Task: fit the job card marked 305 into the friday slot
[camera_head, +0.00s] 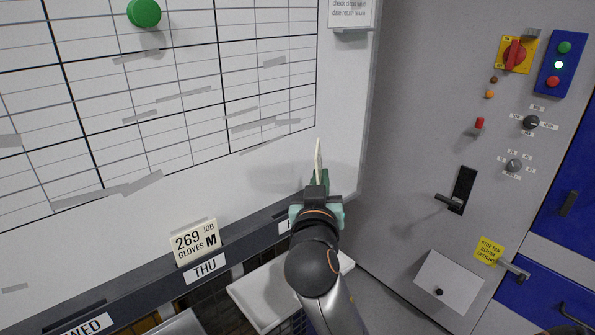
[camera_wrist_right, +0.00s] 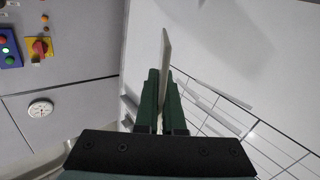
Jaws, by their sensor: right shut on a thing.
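My right gripper (camera_head: 319,182) is shut on a thin cream card (camera_head: 318,156). The card stands up out of the fingers and is seen almost edge-on, so its number cannot be read. In the right wrist view the green fingers (camera_wrist_right: 163,100) pinch the same card (camera_wrist_right: 166,55). The gripper is in front of the whiteboard, above the right end of the dark slot rail (camera_head: 150,283). A label starting with F (camera_head: 285,225) is mostly hidden behind my right gripper, as is the slot there. My left gripper is not in view.
A WED label (camera_head: 88,326) is further left. A green magnet (camera_head: 144,12) is on the board. A grey cabinet (camera_head: 420,110) with knobs and a handle stands at the right. A white tray (camera_head: 265,296) is below the rail.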

